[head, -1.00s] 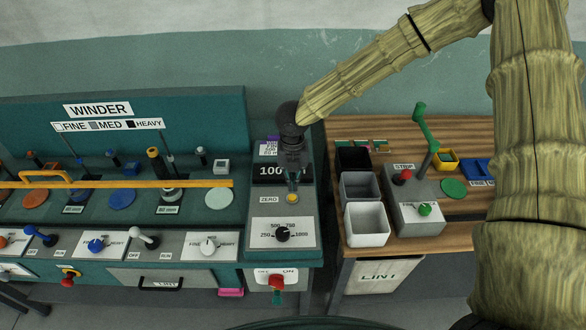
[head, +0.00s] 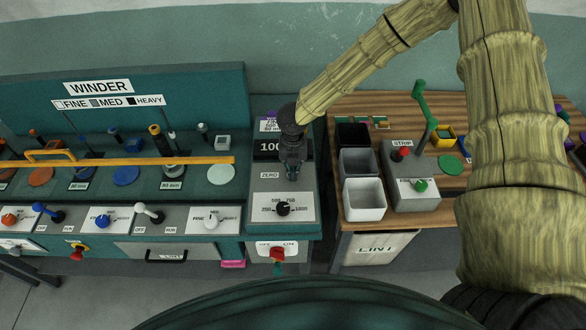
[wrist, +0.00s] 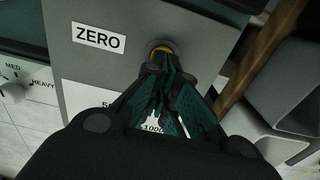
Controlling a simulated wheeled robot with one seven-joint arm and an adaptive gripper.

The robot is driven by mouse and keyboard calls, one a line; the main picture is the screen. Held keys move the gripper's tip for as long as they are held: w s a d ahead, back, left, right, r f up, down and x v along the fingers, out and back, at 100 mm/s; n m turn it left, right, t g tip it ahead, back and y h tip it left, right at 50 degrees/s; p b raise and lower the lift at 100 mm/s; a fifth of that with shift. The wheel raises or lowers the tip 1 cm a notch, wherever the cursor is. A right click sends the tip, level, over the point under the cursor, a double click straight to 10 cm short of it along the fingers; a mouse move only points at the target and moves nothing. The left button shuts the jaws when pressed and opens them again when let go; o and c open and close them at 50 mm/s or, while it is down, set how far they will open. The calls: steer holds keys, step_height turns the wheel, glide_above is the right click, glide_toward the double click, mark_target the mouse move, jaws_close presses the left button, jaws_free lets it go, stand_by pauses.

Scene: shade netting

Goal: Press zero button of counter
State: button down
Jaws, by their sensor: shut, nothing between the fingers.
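In the wrist view the label (wrist: 99,39) is clear, and the yellow zero button (wrist: 161,47) peeks out just beyond my fingertips. My gripper (head: 292,178) is shut and empty, pointing down over the button and hiding it in the head view. In the wrist view my fingertips (wrist: 164,65) overlap the button's near edge; I cannot tell whether they touch it.
A dial (head: 283,208) sits just below the button on the same panel, and a red switch (head: 277,252) is on the front. Open bins (head: 363,187) stand close on the wooden table to the right. An orange bar (head: 130,162) crosses the winder to the left.

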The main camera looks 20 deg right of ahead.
steer(key=shift+f+b, duration=0.6)
steer(key=shift+f, duration=0.3)
steer(key=shift+s+f, duration=0.2)
steer(key=shift+s, duration=0.15)
steer(key=r+p, duration=0.2)
steer(key=r, duration=0.1)
steer(key=r+p, duration=0.1)
steer(key=r, duration=0.1)
steer(key=shift+w, duration=0.25)
step_height(320, 180, up, 10)
steer(key=b, duration=0.3)
